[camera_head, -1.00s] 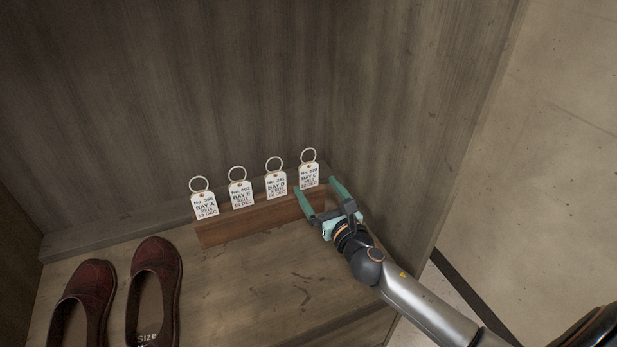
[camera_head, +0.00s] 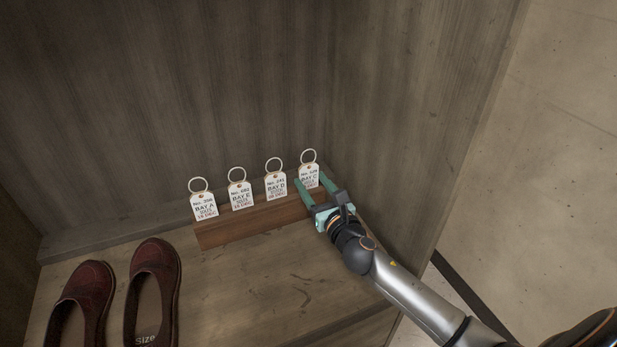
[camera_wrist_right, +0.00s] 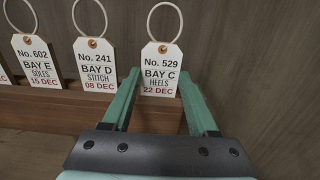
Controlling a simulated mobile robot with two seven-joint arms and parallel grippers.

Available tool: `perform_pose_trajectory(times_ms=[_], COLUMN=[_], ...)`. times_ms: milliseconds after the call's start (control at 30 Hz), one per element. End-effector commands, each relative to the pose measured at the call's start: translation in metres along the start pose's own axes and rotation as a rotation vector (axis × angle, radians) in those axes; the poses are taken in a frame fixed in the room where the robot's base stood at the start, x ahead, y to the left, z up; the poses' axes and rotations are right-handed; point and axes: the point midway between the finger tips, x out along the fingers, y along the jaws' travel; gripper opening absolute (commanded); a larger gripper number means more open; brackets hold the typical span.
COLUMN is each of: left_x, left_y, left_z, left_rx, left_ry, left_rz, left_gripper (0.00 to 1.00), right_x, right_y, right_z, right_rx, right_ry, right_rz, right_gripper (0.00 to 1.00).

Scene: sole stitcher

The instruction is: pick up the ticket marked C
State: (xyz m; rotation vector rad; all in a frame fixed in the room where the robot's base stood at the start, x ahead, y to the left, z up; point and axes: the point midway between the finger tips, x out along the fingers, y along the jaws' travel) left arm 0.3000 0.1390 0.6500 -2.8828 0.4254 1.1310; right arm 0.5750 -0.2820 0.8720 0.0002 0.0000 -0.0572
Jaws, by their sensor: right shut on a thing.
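The ticket marked C (camera_head: 308,174) is a white tag reading BAY C, with a ring at its top, standing at the right end of the wooden block (camera_head: 255,222). It also shows in the right wrist view (camera_wrist_right: 160,70), reading No. 529, HEELS, 22 DEC. My right gripper (camera_head: 318,184) is at this ticket, its green fingers on either side of the tag's lower part and shut on it. The ticket is upright and still at its place in the row. The left gripper is not in view.
Tickets D (camera_head: 275,184), E (camera_head: 240,194) and A (camera_head: 204,206) stand to the left on the same block. Dark red shoes (camera_head: 152,285) stand at the lower left of the shelf. A wooden side wall (camera_head: 400,130) rises close to the right of my gripper.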

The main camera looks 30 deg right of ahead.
Motion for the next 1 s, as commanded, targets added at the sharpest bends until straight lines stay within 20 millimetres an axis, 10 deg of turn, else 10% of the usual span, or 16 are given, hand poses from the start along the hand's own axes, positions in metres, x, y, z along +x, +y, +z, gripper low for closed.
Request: perform_pose_trajectory(times_ms=[300,667,1000], left_x=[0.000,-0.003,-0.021], left_y=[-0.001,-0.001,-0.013], left_z=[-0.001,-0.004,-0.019], left_rx=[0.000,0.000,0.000], left_ry=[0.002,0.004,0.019], left_rz=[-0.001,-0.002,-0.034], left_gripper=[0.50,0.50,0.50], right_x=[0.000,0.000,-0.017], right_y=[0.000,0.000,0.012], right_z=[0.000,0.007,0.060], right_rx=[0.000,-0.001,-0.001], right_ry=[0.000,-0.002,-0.002], right_rz=[0.000,0.000,0.005], right_gripper=[0.07,0.07,0.07])
